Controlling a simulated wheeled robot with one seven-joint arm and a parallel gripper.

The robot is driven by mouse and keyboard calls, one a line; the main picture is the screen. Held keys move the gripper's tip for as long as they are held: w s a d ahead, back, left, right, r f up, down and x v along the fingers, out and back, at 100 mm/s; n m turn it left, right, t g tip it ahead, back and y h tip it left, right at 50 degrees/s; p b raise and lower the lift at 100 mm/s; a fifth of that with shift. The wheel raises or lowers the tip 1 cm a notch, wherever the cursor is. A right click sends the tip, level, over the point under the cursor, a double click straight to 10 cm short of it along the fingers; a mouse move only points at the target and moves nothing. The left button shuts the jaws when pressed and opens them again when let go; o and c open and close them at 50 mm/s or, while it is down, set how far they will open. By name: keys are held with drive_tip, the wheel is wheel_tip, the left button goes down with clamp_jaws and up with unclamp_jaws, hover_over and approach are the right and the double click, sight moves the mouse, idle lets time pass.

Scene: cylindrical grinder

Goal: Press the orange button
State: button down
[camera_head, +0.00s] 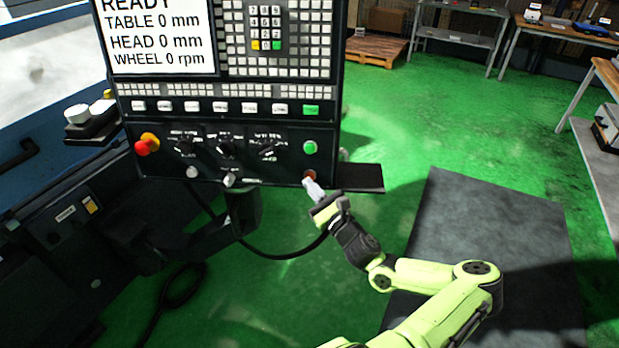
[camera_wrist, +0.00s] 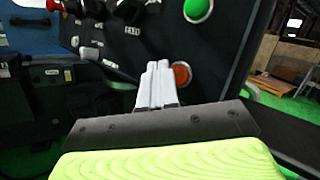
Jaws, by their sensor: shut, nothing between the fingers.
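The orange button (camera_wrist: 181,75) shows in the wrist view on the dark control panel, just right of my fingertips and partly hidden by them. In the head view the orange button (camera_head: 309,175) is a small spot at the panel's lower right corner, below the green button (camera_head: 310,147). My gripper (camera_head: 313,188) is shut and empty, its pale fingers just below the orange button. In the wrist view my gripper (camera_wrist: 158,70) overlaps the button's left edge. I cannot tell whether the fingertips touch it.
A red emergency knob (camera_head: 146,145) sits at the panel's left, with dark rotary knobs (camera_head: 226,147) between. A dark shelf (camera_head: 362,178) juts out right of the panel's bottom. A black cable (camera_head: 290,254) hangs below. Green floor (camera_head: 390,130) lies open to the right.

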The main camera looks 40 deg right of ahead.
drive_tip(key=shift+w+d+f, duration=0.1)
drive_tip(key=shift+w+d, duration=0.2)
drive_tip(key=shift+w+d, duration=0.2)
drive_tip(key=shift+d, duration=0.1)
idle(0.9)
drive_tip(key=shift+s+a+p, duration=0.45)
drive_tip(key=shift+s+a, duration=0.05)
drive_tip(key=shift+a, duration=0.15)
drive_tip(key=s+a, duration=0.1)
drive_tip(key=s+a+r+p, duration=0.1)
drive_tip(key=s+a, duration=0.1)
drive_tip(key=shift+s+a, duration=0.15)
drive_tip(key=shift+a, duration=0.15)
idle(0.3)
idle(0.6)
